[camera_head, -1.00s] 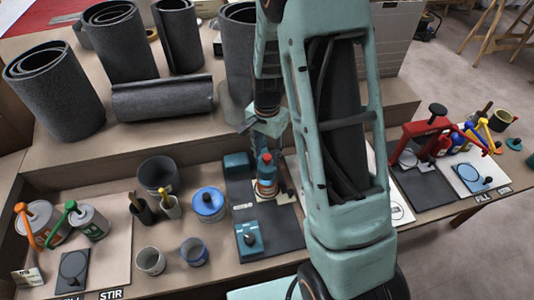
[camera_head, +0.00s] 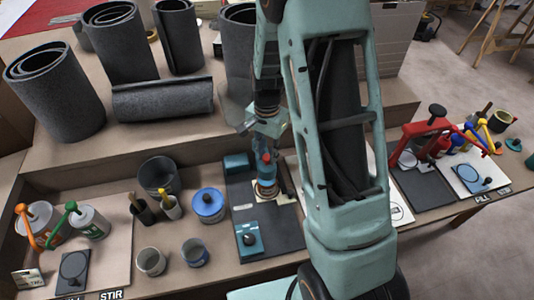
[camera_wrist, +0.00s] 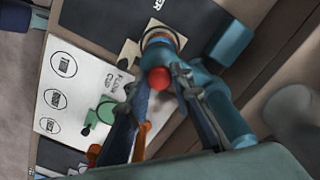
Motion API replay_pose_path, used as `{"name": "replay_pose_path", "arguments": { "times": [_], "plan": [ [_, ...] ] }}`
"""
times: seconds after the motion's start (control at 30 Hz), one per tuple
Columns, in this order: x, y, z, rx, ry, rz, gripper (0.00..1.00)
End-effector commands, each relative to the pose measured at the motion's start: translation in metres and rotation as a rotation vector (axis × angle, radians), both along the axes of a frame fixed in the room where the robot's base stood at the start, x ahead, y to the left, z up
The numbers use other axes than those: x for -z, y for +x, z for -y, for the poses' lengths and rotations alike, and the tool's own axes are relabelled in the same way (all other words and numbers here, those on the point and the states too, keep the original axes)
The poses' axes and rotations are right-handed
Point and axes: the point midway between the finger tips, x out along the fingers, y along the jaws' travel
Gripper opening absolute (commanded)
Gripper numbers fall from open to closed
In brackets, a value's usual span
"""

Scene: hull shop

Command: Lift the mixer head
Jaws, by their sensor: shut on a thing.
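The mixer (camera_head: 267,187) stands on a dark mat (camera_head: 285,241) at the middle of the bench. Its head is blue and teal with a red knob, and a round rim shows below. In the wrist view the red knob (camera_wrist: 159,78) lies between the two fingers of my gripper (camera_wrist: 158,90), against the teal mixer head (camera_wrist: 192,73). My gripper (camera_head: 267,140) is shut on the head from above. The exact finger contact is partly hidden, and I cannot tell how far the head is tilted.
A teal box (camera_head: 249,241) sits on the mat's front. A blue-lidded can (camera_head: 208,204) and cups (camera_head: 151,262) stand to the left. A red press (camera_head: 428,130) stands to the right. My arm hides bench between.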

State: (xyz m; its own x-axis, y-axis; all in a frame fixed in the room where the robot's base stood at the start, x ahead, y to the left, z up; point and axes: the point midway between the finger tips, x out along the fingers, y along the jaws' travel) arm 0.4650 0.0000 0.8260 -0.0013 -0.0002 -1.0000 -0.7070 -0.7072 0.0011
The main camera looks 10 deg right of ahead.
Motion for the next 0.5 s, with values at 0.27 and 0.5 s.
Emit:
{"name": "replay_pose_path", "arguments": {
  "times": [0.27, 0.5],
  "plan": [
    [-0.064, 0.002, 0.000, 0.001, 0.001, 0.005, 0.00],
    [-0.101, 0.001, 0.000, 0.000, 0.000, 0.003, 0.00]
  ]
}}
